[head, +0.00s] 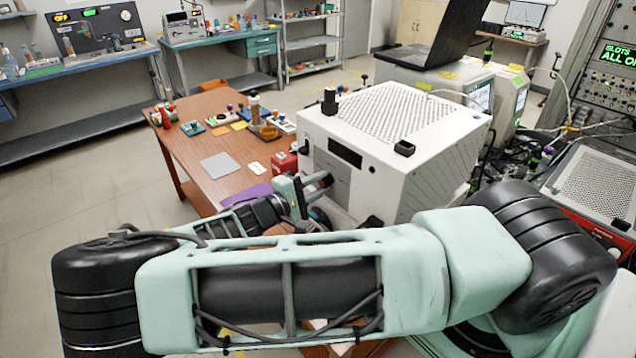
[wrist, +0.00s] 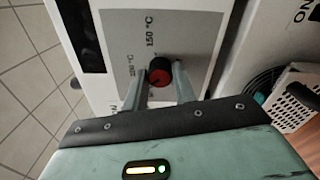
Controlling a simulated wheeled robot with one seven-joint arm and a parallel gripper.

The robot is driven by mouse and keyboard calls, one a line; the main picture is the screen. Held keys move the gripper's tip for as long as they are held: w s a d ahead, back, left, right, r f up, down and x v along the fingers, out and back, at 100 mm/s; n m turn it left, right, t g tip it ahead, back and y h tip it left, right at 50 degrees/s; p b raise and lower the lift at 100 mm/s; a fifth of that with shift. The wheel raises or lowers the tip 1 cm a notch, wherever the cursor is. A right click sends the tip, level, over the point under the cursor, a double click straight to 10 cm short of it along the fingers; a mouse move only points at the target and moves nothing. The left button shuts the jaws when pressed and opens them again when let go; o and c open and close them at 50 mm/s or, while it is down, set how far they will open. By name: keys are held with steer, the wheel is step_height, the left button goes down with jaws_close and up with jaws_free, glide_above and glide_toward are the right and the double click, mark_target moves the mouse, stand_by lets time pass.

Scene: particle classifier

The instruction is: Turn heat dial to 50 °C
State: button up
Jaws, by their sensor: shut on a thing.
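In the head view my gripper (head: 303,196) is at the front of the white machine (head: 415,185). The dial is hidden there.
A brown table (head: 195,150) with small items, a grey sheet (head: 220,165) and a purple mat (head: 247,198) stands left of the machine. A red box (head: 284,164) sits close beside its front. In the wrist view a white perforated basket (wrist: 297,98) is at the right.

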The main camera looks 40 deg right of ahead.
steer(key=n+p, duration=0.1)
steer(key=n, duration=0.4)
steer(key=shift+n, duration=0.3)
steer(key=shift+f, duration=0.1)
stand_by(0.3)
steer(key=o, duration=1)
steer(key=a+b, duration=0.5)
steer(key=a, duration=1.2)
steer(key=shift+s+a+b, duration=0.25)
steer(key=shift+s+b, duration=0.1)
steer(key=shift+b, duration=0.05)
